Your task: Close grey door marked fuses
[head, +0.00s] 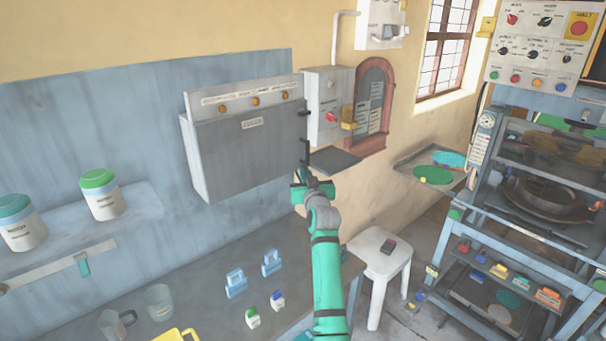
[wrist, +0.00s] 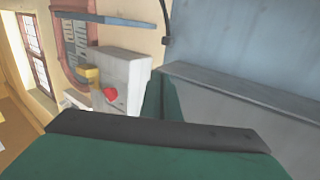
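The grey door marked FUSES (head: 245,150) is the broad front of a wall cabinet in the head view, left of centre. It is upright or nearly so; I cannot tell whether it is fully shut. My gripper (head: 304,174) is at the door's lower right edge. Its dark fingers are small there, and I cannot tell whether they touch the door. In the wrist view, my gripper's green and dark parts fill the lower middle, and a grey panel (wrist: 240,97), probably the cabinet, lies to the right. Nothing held is visible.
A grey switch box (head: 324,88) with a red knob is close to the cabinet's right. A dark shelf (head: 333,161) juts out beside my gripper. Below are a workbench (head: 200,270) with small items and a white stool (head: 380,252). A rack stands at the right.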

